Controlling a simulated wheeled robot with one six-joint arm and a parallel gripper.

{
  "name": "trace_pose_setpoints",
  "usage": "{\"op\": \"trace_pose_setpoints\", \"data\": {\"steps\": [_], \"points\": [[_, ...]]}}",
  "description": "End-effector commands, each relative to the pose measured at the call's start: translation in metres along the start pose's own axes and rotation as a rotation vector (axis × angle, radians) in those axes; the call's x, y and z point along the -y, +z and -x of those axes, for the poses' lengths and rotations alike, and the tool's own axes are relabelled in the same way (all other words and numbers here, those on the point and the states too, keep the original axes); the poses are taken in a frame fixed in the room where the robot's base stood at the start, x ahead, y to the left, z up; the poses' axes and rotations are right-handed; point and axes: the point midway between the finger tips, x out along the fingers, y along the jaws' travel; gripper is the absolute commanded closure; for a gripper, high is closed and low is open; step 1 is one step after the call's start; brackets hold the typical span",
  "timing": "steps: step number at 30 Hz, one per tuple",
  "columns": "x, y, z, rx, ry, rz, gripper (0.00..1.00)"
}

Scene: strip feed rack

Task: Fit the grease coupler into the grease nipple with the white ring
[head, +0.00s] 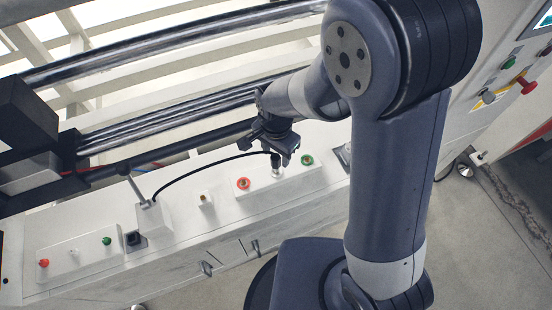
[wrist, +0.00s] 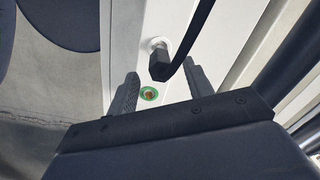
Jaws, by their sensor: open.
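The grease coupler is a dark hexagonal piece in the wrist view (wrist: 160,66), on the end of a black hose. It stands at the middle position of the right block, its far end at a pale round fitting (wrist: 157,43). How deep it sits I cannot tell. In the head view the coupler (head: 276,162) is between a red-ringed nipple (head: 243,183) and a green-ringed nipple (head: 307,160). My gripper (head: 285,152) is open; its fingers (wrist: 163,88) are apart on either side in the wrist view, with the coupler just beyond them, seemingly untouched.
A left block carries red (head: 43,263), white (head: 73,252) and green (head: 106,241) fittings. A brass-coloured fitting (head: 206,199) stands between the blocks. The black hose (head: 205,167) arcs from a white post block (head: 153,218). Dark rails run behind the white bench.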

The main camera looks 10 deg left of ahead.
Motion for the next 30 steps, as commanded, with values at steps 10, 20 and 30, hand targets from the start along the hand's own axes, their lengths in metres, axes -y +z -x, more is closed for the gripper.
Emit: {"op": "trace_pose_setpoints", "data": {"steps": [10, 20, 30], "points": [[0.000, 0.000, 0.051, -0.001, -0.002, 0.000, 0.51], [0.000, 0.000, 0.056, 0.000, 0.001, 0.000, 0.51], [-0.001, 0.001, 0.037, 0.003, 0.006, 0.000, 0.51]]}}
